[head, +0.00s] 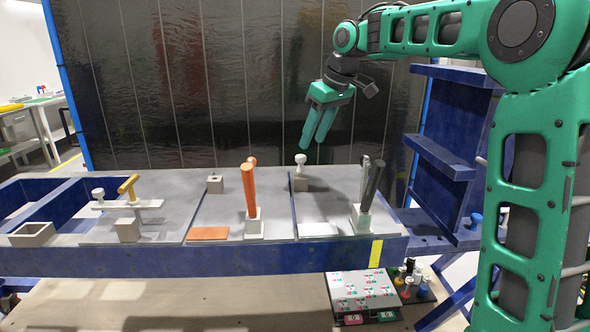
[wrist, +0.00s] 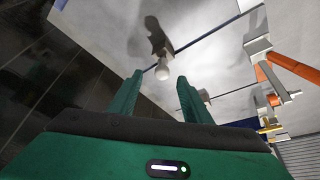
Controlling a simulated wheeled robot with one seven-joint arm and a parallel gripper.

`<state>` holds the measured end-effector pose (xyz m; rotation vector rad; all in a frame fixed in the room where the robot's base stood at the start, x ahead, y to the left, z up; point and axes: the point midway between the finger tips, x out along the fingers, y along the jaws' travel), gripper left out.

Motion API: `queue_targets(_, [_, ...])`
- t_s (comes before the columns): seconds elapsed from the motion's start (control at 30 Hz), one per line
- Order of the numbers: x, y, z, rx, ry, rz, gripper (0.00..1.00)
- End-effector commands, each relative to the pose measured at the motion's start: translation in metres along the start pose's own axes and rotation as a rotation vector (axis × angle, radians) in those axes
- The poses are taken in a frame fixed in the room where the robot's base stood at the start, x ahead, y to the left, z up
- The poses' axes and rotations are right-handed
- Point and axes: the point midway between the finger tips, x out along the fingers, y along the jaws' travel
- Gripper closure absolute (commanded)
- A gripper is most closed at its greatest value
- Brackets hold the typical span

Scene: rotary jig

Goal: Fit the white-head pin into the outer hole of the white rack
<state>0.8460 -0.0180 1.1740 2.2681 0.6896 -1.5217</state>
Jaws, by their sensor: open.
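A white-head pin (head: 300,159) stands upright in a small beige block (head: 301,184) at the back of the grey bench. In the wrist view the white head (wrist: 162,73) shows just beyond the fingertips, roughly between them. My gripper (head: 313,142) is open and empty, pointing down above and slightly right of the pin.
At the left, a pale crossbar (head: 150,204) carries another white-head pin (head: 98,193) and a yellow pin (head: 127,187). A hollow beige box (head: 32,233) lies far left. A blue shelf frame (head: 447,150) stands right.

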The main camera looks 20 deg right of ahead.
Motion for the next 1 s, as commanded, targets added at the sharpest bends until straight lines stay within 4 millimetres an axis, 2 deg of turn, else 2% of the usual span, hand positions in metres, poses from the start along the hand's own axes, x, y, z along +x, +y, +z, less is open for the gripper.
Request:
queue_targets(0.3, [0.042, 0.001, -0.001, -0.002, 0.001, -0.002, 0.56])
queue_targets(0.63, [0.061, 0.002, 0.001, 0.001, 0.002, -0.001, 0.56])
queue_targets(0.9, [0.098, -0.001, 0.000, 0.002, 0.001, -0.001, 0.56])
queue_targets(1.0, [0.104, -0.001, 0.000, 0.000, 0.002, 0.000, 0.56])
